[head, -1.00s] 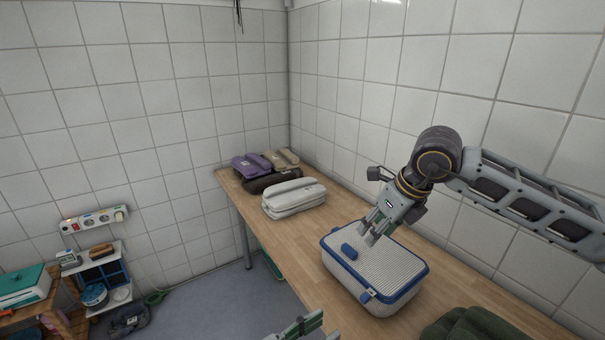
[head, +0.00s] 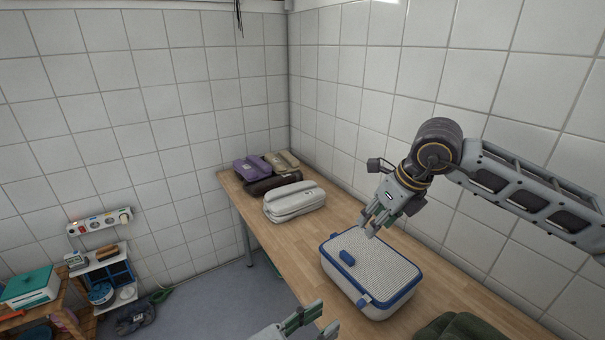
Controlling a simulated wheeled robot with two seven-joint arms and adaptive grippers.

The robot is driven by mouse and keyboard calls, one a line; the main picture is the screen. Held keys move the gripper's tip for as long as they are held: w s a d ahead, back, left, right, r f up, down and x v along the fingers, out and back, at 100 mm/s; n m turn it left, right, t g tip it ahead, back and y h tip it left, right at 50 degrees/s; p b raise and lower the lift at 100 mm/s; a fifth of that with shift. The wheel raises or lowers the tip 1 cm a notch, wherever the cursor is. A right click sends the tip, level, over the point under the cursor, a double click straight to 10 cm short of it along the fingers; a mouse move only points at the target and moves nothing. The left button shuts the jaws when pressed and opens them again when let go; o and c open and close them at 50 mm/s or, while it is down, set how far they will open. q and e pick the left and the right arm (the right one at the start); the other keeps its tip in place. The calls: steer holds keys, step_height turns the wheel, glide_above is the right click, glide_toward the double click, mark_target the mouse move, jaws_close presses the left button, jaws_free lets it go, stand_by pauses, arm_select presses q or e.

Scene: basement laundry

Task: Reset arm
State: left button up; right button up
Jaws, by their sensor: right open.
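My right gripper (head: 374,219) hangs over the far edge of a white box with blue trim (head: 385,270), its arm coming in from the right. Its fingers are apart with nothing between them, and it looks clear of the lid. My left gripper (head: 308,323) shows only at the bottom edge, in front of the table. Two finger parts with green pads show with a gap between them and nothing held. The rest of the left arm is out of view.
The wooden table (head: 285,248) runs along the tiled wall. A pale grey folded bundle (head: 294,200) lies beyond the box, with purple (head: 252,167), dark and tan bundles behind it. A dark green cloth (head: 456,328) lies at the near right. A small shelf (head: 103,275) stands at the left.

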arm_select(q)
steer(key=shift+r+p, duration=1.35)
steer(key=shift+r, duration=0.35)
arm_select(e)
steer(key=shift+r, duration=1.7)
arm_select(q)
steer(key=shift+r+p, duration=0.4)
steer(key=shift+p, duration=0.05)
arm_select(e)
steer(key=shift+r, duration=0.4)
